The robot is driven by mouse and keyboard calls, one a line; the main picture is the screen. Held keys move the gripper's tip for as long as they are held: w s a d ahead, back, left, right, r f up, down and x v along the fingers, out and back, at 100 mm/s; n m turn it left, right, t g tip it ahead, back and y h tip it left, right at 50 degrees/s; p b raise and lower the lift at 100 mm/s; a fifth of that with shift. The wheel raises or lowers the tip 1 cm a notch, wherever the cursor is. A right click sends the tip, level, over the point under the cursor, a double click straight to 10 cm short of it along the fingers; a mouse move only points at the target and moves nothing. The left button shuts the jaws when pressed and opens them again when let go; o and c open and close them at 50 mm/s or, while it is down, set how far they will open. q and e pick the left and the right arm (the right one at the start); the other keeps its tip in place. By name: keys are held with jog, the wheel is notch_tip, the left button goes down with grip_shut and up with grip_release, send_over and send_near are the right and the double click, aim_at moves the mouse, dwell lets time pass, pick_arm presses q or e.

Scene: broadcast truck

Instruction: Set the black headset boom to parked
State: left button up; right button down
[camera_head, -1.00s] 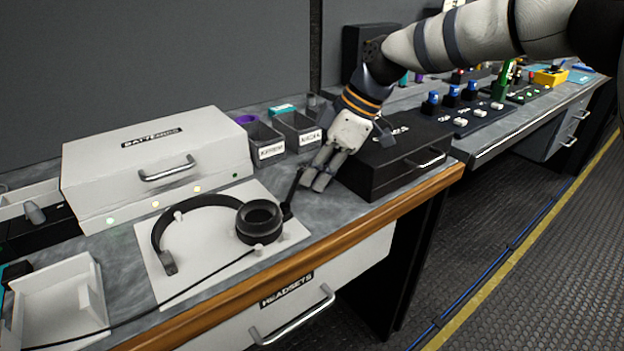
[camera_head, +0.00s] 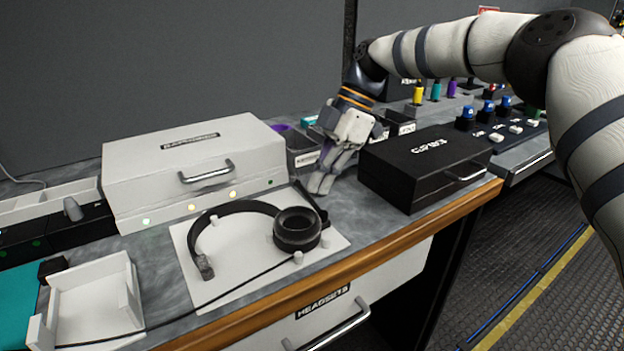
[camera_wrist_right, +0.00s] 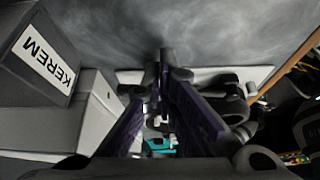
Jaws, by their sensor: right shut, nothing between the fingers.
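The black headset (camera_head: 245,208) lies on a pale board on the counter, its ear cup (camera_head: 297,229) to the right. Its thin black boom (camera_head: 309,198) rises from behind the ear cup and leans up and to the left. My right gripper (camera_head: 322,184) points down just right of the boom, fingers shut and empty; whether it touches the boom I cannot tell. In the right wrist view the closed fingertips (camera_wrist_right: 163,75) are over the grey counter and the ear cup (camera_wrist_right: 233,103) is to their right. My left gripper is not in view.
A white case (camera_head: 190,170) stands behind the headset. A black case (camera_head: 425,165) stands close right of my gripper, and grey bins (camera_head: 303,150) stand behind it. A white tray (camera_head: 95,300) is at the front left. The wooden counter edge (camera_head: 400,242) runs in front.

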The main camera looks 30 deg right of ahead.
jog(key=shift+w+a, duration=0.1)
jog(key=shift+a, duration=0.25)
dwell(0.4)
jog(key=shift+r, duration=0.1)
